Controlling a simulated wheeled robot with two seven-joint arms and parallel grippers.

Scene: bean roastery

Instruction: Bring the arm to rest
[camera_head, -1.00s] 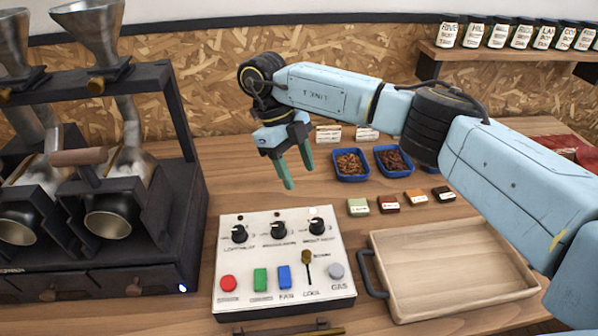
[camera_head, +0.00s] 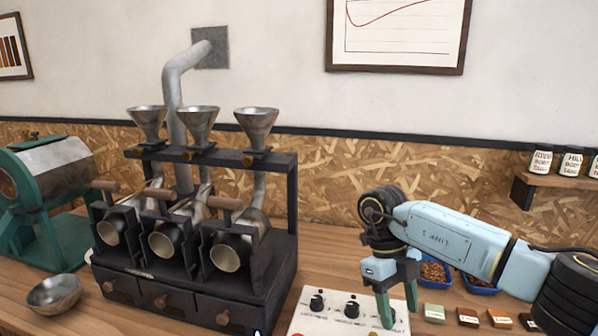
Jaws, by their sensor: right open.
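My right arm (camera_head: 450,240) comes in from the right, light blue with black joints. My right gripper (camera_head: 398,305) hangs with its green fingers apart and pointing down, empty. In the picture its fingertips overlap the right side of the white control panel (camera_head: 310,318). I cannot tell the exact height of the fingers above it. My left gripper is not in view.
The black roaster (camera_head: 275,275) with three metal funnels stands left of the panel. A metal bowl (camera_head: 53,296) and a green drum machine (camera_head: 50,240) are farther left. Blue bean trays (camera_head: 480,288) and small blocks (camera_head: 434,313) lie near my right arm.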

